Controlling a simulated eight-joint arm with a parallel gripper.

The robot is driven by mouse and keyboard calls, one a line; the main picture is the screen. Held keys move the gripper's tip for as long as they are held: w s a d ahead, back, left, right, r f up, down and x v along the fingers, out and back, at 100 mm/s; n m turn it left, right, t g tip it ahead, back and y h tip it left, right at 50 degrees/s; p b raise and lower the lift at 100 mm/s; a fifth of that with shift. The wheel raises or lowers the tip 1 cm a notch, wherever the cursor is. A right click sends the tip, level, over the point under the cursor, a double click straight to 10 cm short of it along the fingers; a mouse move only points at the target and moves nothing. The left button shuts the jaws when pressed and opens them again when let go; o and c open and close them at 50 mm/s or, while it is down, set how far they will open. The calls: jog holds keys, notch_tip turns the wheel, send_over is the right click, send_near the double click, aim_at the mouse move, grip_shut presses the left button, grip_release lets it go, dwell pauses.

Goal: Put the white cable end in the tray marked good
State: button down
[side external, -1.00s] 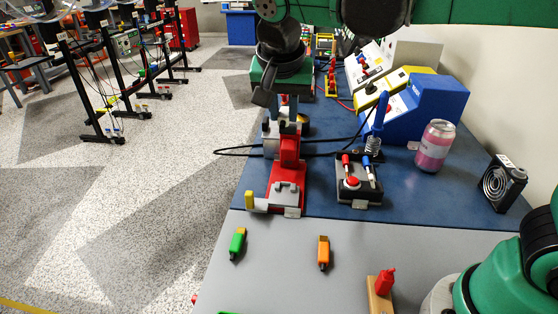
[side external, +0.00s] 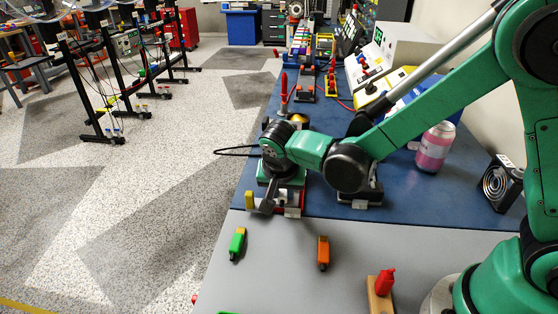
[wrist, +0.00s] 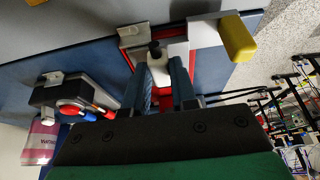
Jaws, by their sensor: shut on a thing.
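My gripper (wrist: 162,82) is over the red and grey fixture (side external: 292,205) in the side external view, where its fingers are hidden under my wrist. In the wrist view its two blue-grey fingers are close together around a small whitish piece with a dark tip (wrist: 157,54). I cannot tell whether this piece is the white cable end. The red body of the fixture, its pale plates and its yellow handle (wrist: 237,38) show just beyond the fingertips. A black cable loop (side external: 232,151) sticks out to the left of the fixture. I see no tray marked good.
A switch box (wrist: 75,92) and a pink can (side external: 435,147) stand right of the fixture in the side external view, with a black fan (side external: 502,183) further right. Green (side external: 237,243) and orange (side external: 323,252) pieces lie on the grey front surface, otherwise mostly clear.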

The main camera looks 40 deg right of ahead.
aim_at(283, 194)
jog(key=shift+f, duration=0.2)
jog(key=shift+f, duration=0.15)
jog(key=c, duration=0.7)
grip_release()
jog(key=v, duration=0.5)
jog(key=s+d+r+n+t+y, duration=0.3)
jog(key=s+d+r+n, duration=0.3)
jog(key=d+n, duration=0.1)
jog(key=shift+s+r+n, duration=0.2)
jog(key=shift+s+n, duration=0.1)
jog(key=shift+s, duration=0.1)
jog(key=shift+o, duration=0.5)
jog(key=shift+s+d+n+t, duration=0.3)
jog(key=shift+s+n+t, duration=0.2)
jog(key=shift+n, duration=0.2)
